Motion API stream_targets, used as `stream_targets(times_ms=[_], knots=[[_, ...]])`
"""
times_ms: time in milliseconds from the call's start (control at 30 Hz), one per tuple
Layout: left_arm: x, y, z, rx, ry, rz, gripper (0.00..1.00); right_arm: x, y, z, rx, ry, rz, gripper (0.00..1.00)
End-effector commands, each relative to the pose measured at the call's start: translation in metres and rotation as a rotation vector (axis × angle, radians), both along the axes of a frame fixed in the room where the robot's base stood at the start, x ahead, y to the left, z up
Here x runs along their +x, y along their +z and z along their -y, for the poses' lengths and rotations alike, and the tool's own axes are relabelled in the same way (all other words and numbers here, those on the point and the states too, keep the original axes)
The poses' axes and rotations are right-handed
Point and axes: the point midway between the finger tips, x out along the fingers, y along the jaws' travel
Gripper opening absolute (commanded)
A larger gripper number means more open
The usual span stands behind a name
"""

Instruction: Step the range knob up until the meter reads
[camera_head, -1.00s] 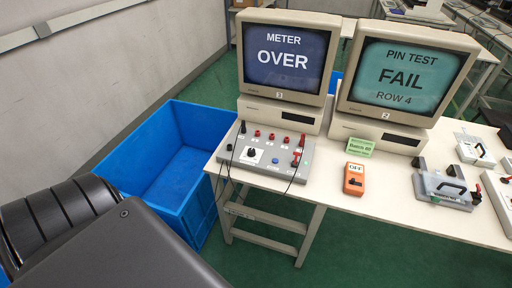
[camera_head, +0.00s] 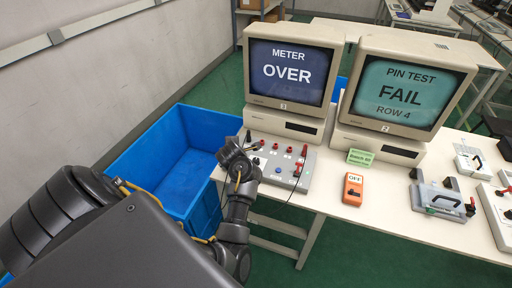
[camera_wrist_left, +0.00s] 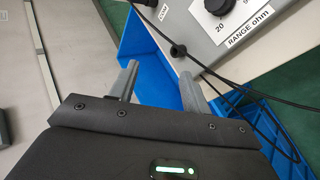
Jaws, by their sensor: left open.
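The meter monitor (camera_head: 290,72) reads "METER OVER". The grey meter panel (camera_head: 290,182) on the table below it carries red sockets, a blue button and a red switch. My left arm covers its left part, including the range knob, in the head view. In the left wrist view the black range knob (camera_wrist_left: 219,6) shows at the top edge, cut off, with "20" and "RANGE ohm" printed by it. My left gripper (camera_wrist_left: 158,82) is open and empty, its fingers pointing toward the panel's edge, below and left of the knob and apart from it. My right gripper is out of view.
A blue crate (camera_head: 143,142) stands left of the table. Black cables (camera_wrist_left: 235,88) hang over the panel edge near my left gripper. An orange device (camera_head: 353,188) reading "OFF", a second monitor (camera_head: 403,88) reading "PIN TEST FAIL ROW 4" and test fixtures stand to the right.

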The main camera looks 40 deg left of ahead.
Motion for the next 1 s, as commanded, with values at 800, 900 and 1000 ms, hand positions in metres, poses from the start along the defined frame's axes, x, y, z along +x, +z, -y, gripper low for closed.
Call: stream_targets(times_ms=[800,900,1000], knots=[[0.044,0.024,0.082,-0.921,1.337,0.418,0.48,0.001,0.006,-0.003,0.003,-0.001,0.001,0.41],[0.046,0.012,0.079,-0.916,1.335,0.415,0.48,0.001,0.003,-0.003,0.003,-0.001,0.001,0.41],[0.050,-0.004,0.074,-0.915,1.335,0.414,0.48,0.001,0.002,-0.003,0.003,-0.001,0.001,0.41]])
